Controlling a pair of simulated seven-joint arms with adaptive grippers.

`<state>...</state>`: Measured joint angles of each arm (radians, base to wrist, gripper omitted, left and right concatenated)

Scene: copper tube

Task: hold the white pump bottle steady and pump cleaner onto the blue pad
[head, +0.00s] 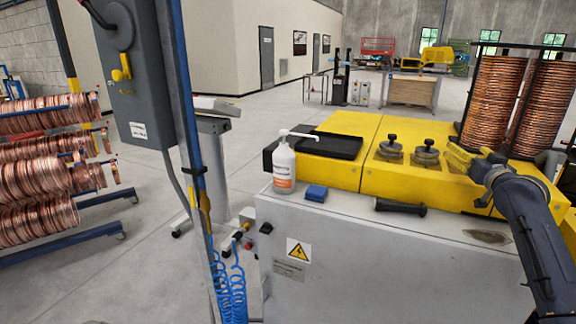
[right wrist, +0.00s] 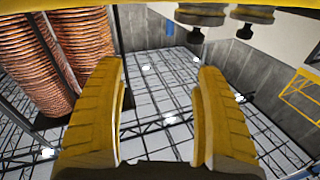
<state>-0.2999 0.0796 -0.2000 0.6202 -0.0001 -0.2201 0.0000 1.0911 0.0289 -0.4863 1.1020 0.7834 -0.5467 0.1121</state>
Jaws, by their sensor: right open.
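The white pump bottle (head: 283,165) stands upright near the left end of the grey machine top. It has an orange label, and its nozzle points right. The blue pad (head: 316,193) lies on the same top, just right of the bottle and apart from it. My right gripper (head: 458,158) has yellow fingers and is over the yellow housing, well to the right of the bottle and pad. In the right wrist view its two fingers (right wrist: 162,95) are spread with nothing between them. My left gripper is not in view.
A black-handled tool (head: 400,207) lies on the grey top right of the pad. Two black knobs (head: 426,153) stand on the yellow housing (head: 352,126). Copper coils (head: 494,100) rise behind my right arm. A grey post with blue hose (head: 190,150) stands left of the machine.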

